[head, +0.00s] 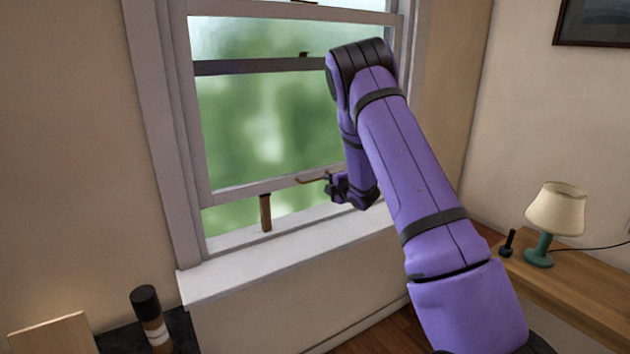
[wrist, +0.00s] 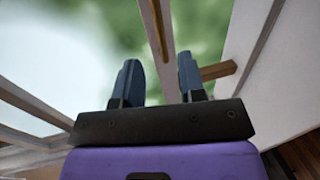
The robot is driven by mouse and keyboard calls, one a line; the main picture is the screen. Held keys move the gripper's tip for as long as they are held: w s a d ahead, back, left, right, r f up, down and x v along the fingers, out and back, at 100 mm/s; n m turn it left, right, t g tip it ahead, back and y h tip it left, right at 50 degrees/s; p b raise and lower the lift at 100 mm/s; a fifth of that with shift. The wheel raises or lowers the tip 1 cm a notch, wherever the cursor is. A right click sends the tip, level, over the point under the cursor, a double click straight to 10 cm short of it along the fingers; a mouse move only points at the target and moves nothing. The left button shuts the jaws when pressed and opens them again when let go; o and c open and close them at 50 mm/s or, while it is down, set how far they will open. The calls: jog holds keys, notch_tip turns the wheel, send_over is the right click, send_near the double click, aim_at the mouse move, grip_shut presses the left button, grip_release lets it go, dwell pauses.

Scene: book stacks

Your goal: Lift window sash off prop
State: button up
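The lower window sash (head: 240,189) is raised a little above the sill, with a gap under its bottom rail. A short brown wooden prop (head: 265,212) stands upright on the sill under that rail; it also shows in the wrist view (wrist: 219,69). A thin brass-brown handle (head: 312,180) is on the bottom rail, and it shows in the wrist view (wrist: 156,28). My gripper (head: 328,186) is at the handle's right end, to the right of the prop. In the wrist view its two fingers (wrist: 158,70) are apart, with the rail and handle between them. Contact cannot be told.
The white sill (head: 250,250) is clear except for the prop. A dark crossbar (head: 250,67) spans the window higher up. A lamp (head: 553,215) stands on a wooden table at right. A dark cylinder (head: 147,304) and a wooden board (head: 50,338) are at lower left.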

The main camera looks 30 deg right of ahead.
aim_at(317, 180)
jog(key=x, duration=0.9)
jog(key=shift+r, duration=0.15)
grip_shut()
